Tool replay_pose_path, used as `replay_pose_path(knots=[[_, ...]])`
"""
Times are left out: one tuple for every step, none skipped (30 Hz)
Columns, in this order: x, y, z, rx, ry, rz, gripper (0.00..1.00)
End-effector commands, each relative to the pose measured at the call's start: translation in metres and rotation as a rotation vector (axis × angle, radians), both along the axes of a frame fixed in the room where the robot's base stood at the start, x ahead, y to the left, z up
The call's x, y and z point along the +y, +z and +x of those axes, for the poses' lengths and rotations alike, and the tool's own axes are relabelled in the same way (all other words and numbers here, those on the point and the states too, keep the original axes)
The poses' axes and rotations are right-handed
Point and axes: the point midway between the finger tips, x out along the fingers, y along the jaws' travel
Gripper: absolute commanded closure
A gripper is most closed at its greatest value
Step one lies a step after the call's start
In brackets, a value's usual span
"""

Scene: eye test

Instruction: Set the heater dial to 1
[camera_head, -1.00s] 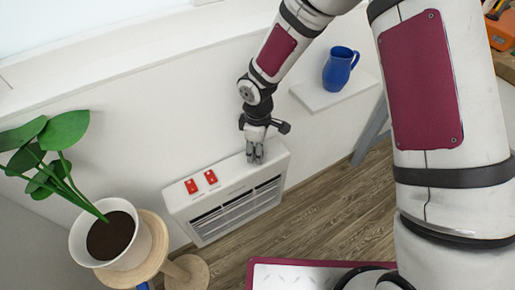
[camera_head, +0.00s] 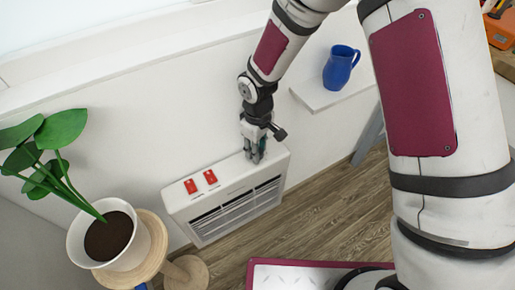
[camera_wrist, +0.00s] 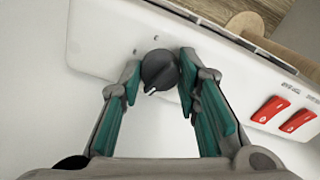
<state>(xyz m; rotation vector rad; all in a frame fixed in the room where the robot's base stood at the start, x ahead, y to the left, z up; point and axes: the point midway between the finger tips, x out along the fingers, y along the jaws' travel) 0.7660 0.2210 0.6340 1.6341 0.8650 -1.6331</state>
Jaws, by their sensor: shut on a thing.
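The white heater (camera_head: 228,177) stands against the wall in the head view, and its top panel also shows in the wrist view (camera_wrist: 97,35). The round dark dial (camera_wrist: 159,68) sits on that panel, with a light pointer mark toward its lower left in the wrist view. Small marks surround it, too small to read. My gripper (camera_wrist: 160,63) has its teal-padded fingers on either side of the dial and is shut on it. In the head view, my gripper (camera_head: 257,156) is at the right end of the heater's top and hides the dial.
Two red switches (camera_head: 200,182) sit on the heater's left end. A potted plant (camera_head: 118,246) on a wooden stand is to the left. A blue jug (camera_head: 339,68) stands on a white shelf (camera_head: 318,97) to the right. Wooden floor (camera_head: 330,205) is open before the heater.

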Motion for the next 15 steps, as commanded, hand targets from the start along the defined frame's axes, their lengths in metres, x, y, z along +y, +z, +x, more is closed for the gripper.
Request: replay_pose_path(knots=[[0.0005, -0.0007, -0.0009, 0.001, -0.043, -0.001, 0.98], [0.0007, -0.0006, -0.001, 0.001, -0.07, -0.001, 0.98], [0.0004, -0.0006, -0.0009, 0.001, -0.107, -0.001, 0.98], [0.0002, -0.0005, -0.0008, 0.001, -0.134, -0.001, 0.98], [0.0002, -0.0004, -0.0008, 0.001, -0.16, -0.001, 0.98], [0.0006, -0.0004, -0.001, 0.001, -0.194, -0.001, 0.98], [0.0005, -0.0004, -0.001, 0.001, -0.218, -0.002, 0.98], [0.0003, -0.0003, -0.001, 0.001, -0.242, -0.002, 0.98], [0.0002, -0.0003, -0.0011, 0.001, -0.273, -0.001, 0.98], [0.0002, -0.0003, -0.0011, 0.001, -0.294, -0.001, 0.98], [0.0004, -0.0003, -0.0011, 0.001, -0.316, -0.001, 0.98], [0.0003, -0.0003, -0.0012, 0.002, -0.342, -0.001, 0.98], [0.0003, -0.0003, -0.0011, 0.001, -0.36, -0.001, 0.98], [0.0002, -0.0003, -0.0012, 0.001, -0.377, -0.001, 0.98], [0.0004, -0.0003, -0.0013, 0.002, -0.4, -0.001, 0.98]])
